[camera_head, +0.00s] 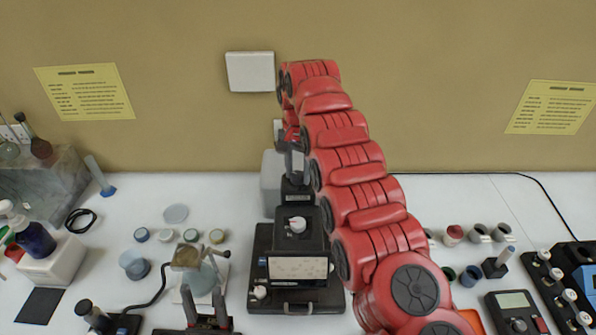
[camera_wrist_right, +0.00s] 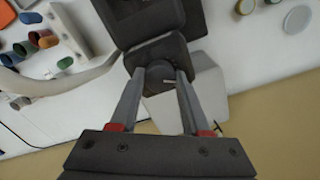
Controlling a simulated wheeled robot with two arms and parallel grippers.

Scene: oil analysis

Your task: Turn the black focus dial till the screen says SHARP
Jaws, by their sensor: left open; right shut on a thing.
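The black instrument (camera_head: 262,250) stands mid-bench with a small pale screen (camera_head: 298,268) on its front. Any word on the screen is too small to read. My right gripper (camera_head: 296,176) reaches in behind the instrument's upright part. In the right wrist view its two fingers (camera_wrist_right: 160,74) are closed on the sides of a dark round part, which looks like the black focus dial (camera_wrist_right: 158,80). The dial is hidden in the head view.
My right arm covers the bench right of the instrument. Cups (camera_head: 453,235) and a black meter (camera_head: 515,312) stand at right.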

